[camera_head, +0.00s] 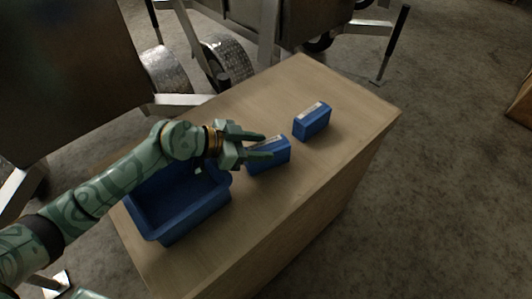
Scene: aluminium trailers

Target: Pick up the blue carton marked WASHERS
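Two small blue cartons stand on the wooden crate-like table. The nearer carton (268,164) is just beyond the blue bin, and the farther carton (311,124) stands to its upper right. Each has a pale label strip on top, too small to read, so I cannot tell which is marked WASHERS. My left gripper (266,146) is open, its two fingers apart at the top of the nearer carton and partly covering it. I cannot tell whether they touch it.
An open blue bin (163,238) sits on the table (222,258) under my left forearm and looks empty where visible. The table is clear around the farther carton. Metal trailers with wheels (226,60) stand close behind the table.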

